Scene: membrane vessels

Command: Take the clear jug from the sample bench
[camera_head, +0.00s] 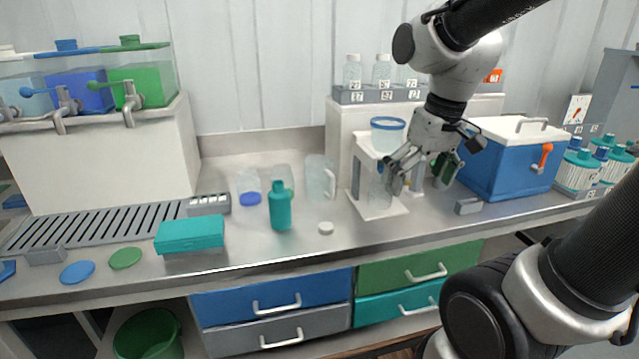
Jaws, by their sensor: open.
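A clear jug (320,180) with a side handle stands upright towards the back of the steel sample bench (350,238), left of a white stand. My gripper (420,178) is open, with its fingers pointing down in front of the right side of the white stand. It is to the right of the jug and apart from it. Nothing shows clearly between the fingers, though some dark green thing lies behind or beside the right finger.
The white stand (360,178) holds a blue-rimmed clear cup. A blue cooler (510,165) stands right. Free steel lies in front.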

